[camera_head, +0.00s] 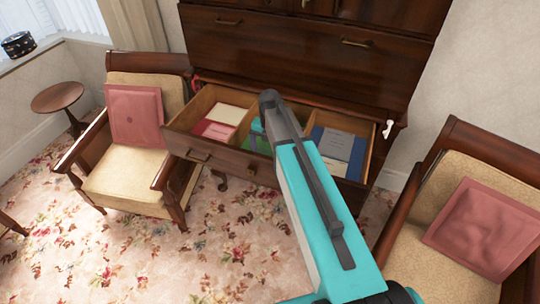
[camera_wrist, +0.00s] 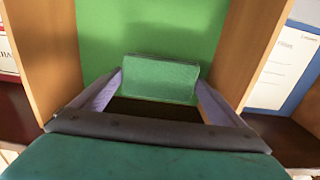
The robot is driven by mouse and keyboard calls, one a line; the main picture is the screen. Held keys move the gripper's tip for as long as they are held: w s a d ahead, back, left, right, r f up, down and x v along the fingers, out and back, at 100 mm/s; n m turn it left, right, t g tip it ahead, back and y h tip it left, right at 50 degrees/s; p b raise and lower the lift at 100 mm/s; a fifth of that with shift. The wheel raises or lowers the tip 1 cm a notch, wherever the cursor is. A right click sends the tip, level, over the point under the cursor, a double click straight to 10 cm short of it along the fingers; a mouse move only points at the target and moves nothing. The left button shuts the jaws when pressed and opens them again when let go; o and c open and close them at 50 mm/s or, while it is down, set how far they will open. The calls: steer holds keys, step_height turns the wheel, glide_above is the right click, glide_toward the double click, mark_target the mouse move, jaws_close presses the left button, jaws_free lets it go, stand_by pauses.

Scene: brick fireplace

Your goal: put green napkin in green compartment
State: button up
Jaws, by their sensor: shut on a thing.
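The green napkin (camera_wrist: 160,80) shows in the wrist view as a small folded green block between my two finger pads. My gripper (camera_wrist: 159,88) is shut on it, one pad at each side. The napkin is over the green floor (camera_wrist: 150,25) of the drawer's middle compartment, between two wooden dividers. I cannot tell whether it touches the floor. In the head view my gripper (camera_head: 257,136) reaches down into this middle compartment, and my arm hides much of it. The napkin cannot be made out clearly there.
The drawer (camera_head: 222,167) is pulled out of a dark cabinet (camera_head: 290,52). Its left compartment holds red and white books (camera_head: 214,130); its right one holds blue and grey items (camera_head: 340,147). Wooden dividers (camera_wrist: 262,45) stand close on both sides. Armchairs (camera_head: 125,186) flank the drawer.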

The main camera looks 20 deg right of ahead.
steer(key=shift+f+p, duration=0.3)
steer(key=shift+f, duration=0.75)
steer(key=shift+f, duration=0.15)
steer(key=o, duration=0.7)
steer(key=shift+o, duration=0.2)
steer(key=shift+r, duration=0.3)
step_height(320, 180, up, 12)
steer(key=b, duration=0.4)
steer(key=shift+f, duration=0.1)
